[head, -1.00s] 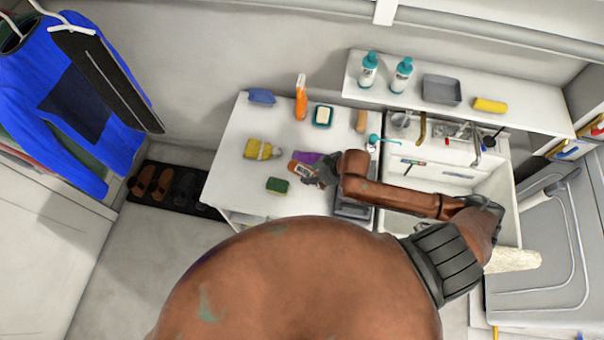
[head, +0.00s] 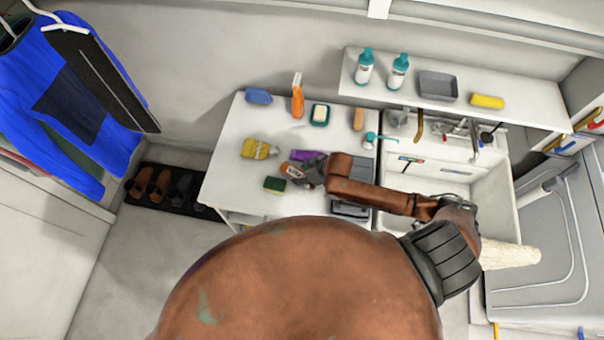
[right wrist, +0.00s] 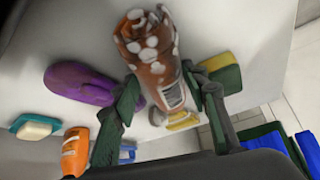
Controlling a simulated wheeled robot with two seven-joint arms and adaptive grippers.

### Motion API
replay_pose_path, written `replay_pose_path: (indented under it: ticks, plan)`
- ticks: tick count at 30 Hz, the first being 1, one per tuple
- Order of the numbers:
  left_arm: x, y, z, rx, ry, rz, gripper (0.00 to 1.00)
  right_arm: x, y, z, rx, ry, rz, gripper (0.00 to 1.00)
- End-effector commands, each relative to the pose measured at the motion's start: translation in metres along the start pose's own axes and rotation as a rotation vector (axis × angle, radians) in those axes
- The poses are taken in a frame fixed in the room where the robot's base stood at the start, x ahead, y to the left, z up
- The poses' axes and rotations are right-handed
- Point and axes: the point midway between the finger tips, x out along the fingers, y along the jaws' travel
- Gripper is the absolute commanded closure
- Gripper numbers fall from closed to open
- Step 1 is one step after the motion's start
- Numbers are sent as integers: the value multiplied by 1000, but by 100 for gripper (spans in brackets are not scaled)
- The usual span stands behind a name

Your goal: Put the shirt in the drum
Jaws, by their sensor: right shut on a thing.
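My right gripper (head: 308,172) is over the white counter. In the right wrist view the fingers (right wrist: 163,104) stand on either side of this bottle (right wrist: 150,60). A blue shirt (head: 112,75) with a dark patch hangs on a hanger at the left, far from the gripper. A grey-white machine (head: 555,250) stands at the right edge. No drum opening shows. My left gripper is not in view.
A sink (head: 490,190) is to the right. Shoes (head: 160,188) lie on a floor mat.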

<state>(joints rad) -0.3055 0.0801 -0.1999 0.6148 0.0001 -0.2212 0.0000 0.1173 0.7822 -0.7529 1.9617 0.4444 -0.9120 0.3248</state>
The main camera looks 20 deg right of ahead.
Motion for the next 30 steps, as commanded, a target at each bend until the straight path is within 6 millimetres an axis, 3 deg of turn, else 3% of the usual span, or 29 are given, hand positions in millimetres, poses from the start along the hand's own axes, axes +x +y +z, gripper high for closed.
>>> replay_pose_path:
  ticks: [2, 3, 10, 22, 30]
  plan:
    - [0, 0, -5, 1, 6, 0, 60, 1, 0, 1, 0, 0, 0, 87]
    - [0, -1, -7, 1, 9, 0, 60, 2, 0, 2, 1, 0, 0, 58]
    - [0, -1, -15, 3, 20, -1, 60, 2, 0, 1, 0, 0, 0, 42]
    - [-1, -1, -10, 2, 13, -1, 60, -6, 0, 0, -1, 0, 0, 41]
    - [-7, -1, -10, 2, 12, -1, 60, -57, 0, -1, -1, 1, 1, 41]
